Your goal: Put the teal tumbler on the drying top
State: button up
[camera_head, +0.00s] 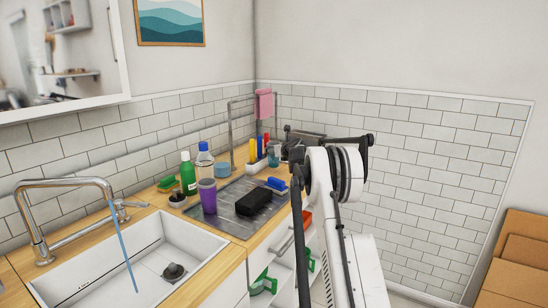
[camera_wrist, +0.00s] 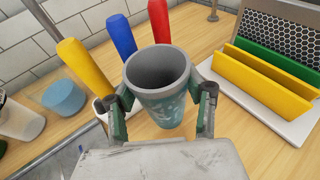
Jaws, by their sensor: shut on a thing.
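The teal tumbler (camera_wrist: 160,88) is upright between the two fingers of my gripper (camera_wrist: 160,110) in the wrist view, its open mouth facing up. The fingers are shut on its sides. In the head view the tumbler (camera_head: 273,157) shows near the wall corner, beyond the drying top, partly beside my arm. I cannot tell whether its base touches the counter. The drying top (camera_head: 228,222) is a grey ribbed surface right of the sink; a purple cup (camera_head: 208,196), a black block (camera_head: 254,201) and a blue brush (camera_head: 276,185) are on it.
Yellow, blue (camera_wrist: 120,35) and red handles stand close behind the tumbler. A light-blue cup (camera_wrist: 63,96) is at left. A rack holding yellow and green boards (camera_wrist: 262,80) is at right. A green bottle (camera_head: 187,174) and a blue-capped bottle (camera_head: 204,161) stand behind the drying top.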

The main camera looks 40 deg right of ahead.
jog(key=shift+f, duration=1.3)
jog(key=shift+f, duration=0.25)
jog(key=o, duration=1.4)
jog(key=shift+r, duration=0.1)
